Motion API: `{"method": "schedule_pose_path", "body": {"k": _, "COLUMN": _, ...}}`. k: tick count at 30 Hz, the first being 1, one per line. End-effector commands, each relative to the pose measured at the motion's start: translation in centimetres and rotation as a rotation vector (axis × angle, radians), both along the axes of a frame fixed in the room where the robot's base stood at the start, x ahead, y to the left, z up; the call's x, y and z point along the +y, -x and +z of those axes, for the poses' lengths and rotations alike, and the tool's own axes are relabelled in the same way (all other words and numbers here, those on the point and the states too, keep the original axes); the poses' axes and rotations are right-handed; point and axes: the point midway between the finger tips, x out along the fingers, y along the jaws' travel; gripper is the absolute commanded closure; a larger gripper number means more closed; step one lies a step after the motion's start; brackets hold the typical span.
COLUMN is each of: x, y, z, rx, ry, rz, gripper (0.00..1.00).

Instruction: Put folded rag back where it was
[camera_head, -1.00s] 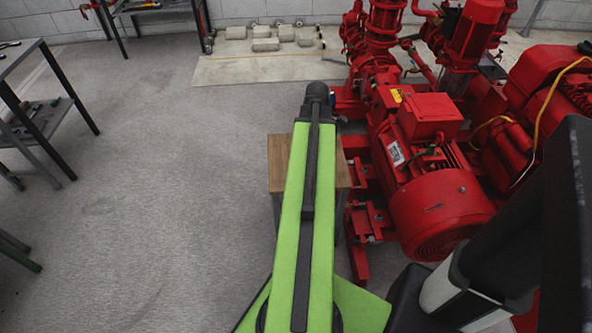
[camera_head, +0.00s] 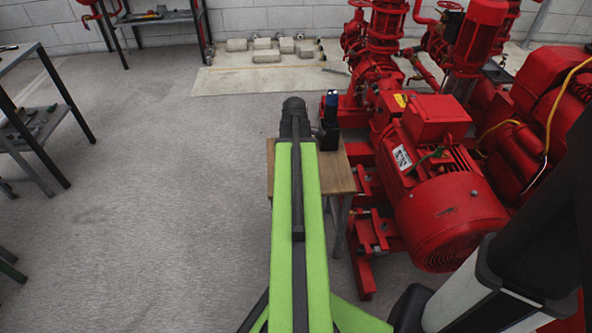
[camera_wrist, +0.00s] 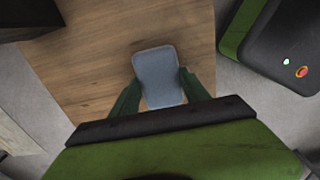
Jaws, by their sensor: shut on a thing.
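The folded rag (camera_wrist: 159,76) is a flat grey-blue piece with rounded corners in the wrist view. It sits between the two dark green fingers of my gripper (camera_wrist: 158,88), which is shut on it. The wooden table top (camera_wrist: 95,65) lies beneath it; I cannot tell whether the rag touches the wood. In the head view the table (camera_head: 338,178) stands left of the red pumps, partly covered by my arm. My gripper and the rag are hidden in that view.
A dark upright object with a blue part (camera_head: 330,118) stands at the table's back. The red pumpset (camera_head: 440,190) is close on the right. Grey floor (camera_head: 170,180) is open on the left, with a workbench (camera_head: 30,110) at the far left.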

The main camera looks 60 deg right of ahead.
Motion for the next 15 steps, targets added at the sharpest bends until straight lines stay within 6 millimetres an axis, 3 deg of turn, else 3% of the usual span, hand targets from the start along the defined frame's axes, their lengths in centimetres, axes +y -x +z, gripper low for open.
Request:
{"method": "schedule_pose_path", "body": {"k": 5, "x": -0.02, "y": 0.03, "z": -0.46, "rx": 0.000, "ry": 0.000, "rz": 0.000, "gripper": 0.79}}
{"method": "schedule_pose_path", "body": {"k": 6, "x": -0.02, "y": 0.03, "z": -0.26, "rx": 0.000, "ry": 0.000, "rz": 0.000, "gripper": 0.41}}
{"method": "schedule_pose_path", "body": {"k": 9, "x": -0.02, "y": 0.03, "z": -0.24, "rx": 0.000, "ry": 0.000, "rz": -0.001, "gripper": 0.28}}
{"method": "schedule_pose_path", "body": {"k": 15, "x": -0.04, "y": 0.05, "z": -0.24, "rx": 0.000, "ry": 0.000, "rz": -0.001, "gripper": 0.24}}
